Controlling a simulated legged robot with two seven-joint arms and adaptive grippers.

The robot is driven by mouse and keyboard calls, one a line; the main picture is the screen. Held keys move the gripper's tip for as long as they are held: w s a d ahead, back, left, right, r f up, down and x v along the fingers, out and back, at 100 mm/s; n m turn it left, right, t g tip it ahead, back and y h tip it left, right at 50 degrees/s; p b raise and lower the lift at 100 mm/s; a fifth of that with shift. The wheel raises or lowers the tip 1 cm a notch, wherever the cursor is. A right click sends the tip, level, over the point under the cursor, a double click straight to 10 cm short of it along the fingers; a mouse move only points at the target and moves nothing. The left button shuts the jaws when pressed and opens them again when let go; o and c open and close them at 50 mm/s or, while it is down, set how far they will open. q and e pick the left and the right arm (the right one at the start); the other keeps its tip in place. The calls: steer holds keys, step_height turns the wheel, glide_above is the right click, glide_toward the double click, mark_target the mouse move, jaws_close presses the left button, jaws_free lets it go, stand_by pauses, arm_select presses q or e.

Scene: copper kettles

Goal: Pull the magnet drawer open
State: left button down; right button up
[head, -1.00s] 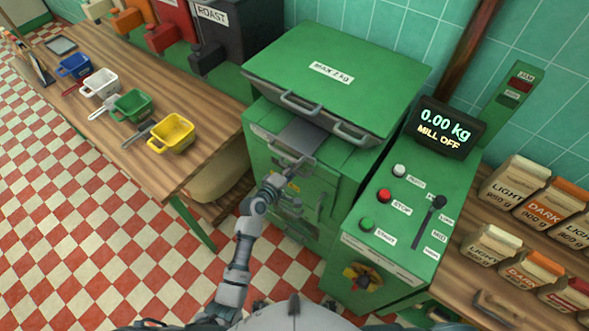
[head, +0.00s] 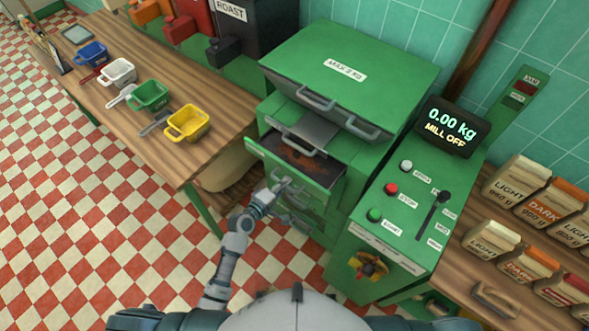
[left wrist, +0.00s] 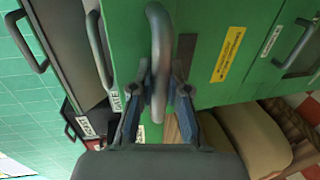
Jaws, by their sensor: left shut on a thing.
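The magnet drawer (head: 259,156) is the top drawer of the green mill cabinet, and it stands partly out. Its dark, brownish inside shows in the head view. My left gripper (head: 284,186) is at the drawer's front, its arm reaching up from below. In the left wrist view, the left gripper (left wrist: 160,92) is shut on the grey bar handle (left wrist: 158,40), with a finger on each side of it. A yellow label (left wrist: 229,53) is on the green front beside the handle; its print is too small to read surely. My right gripper is out of view.
A control panel (head: 405,228) with buttons and a lever stands right of the drawer. A green lid (head: 350,65) with handles is above. A wooden counter with colored scoops (head: 187,122) is at left; coffee bags (head: 520,180) at right. Checkered floor is clear at front left.

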arm_select(q)
steer(key=f+v, duration=0.2)
steer(key=v, duration=0.7)
steer(key=shift+s+a+p, duration=0.15)
steer(key=shift+s+p, duration=0.1)
steer(key=shift+p, duration=0.05)
steer(key=shift+f, duration=0.15)
steer(key=c, duration=1.1)
jaws_free()
steer(key=shift+c, duration=0.2)
steer(key=shift+w, duration=0.1)
steer(key=v, duration=1.2)
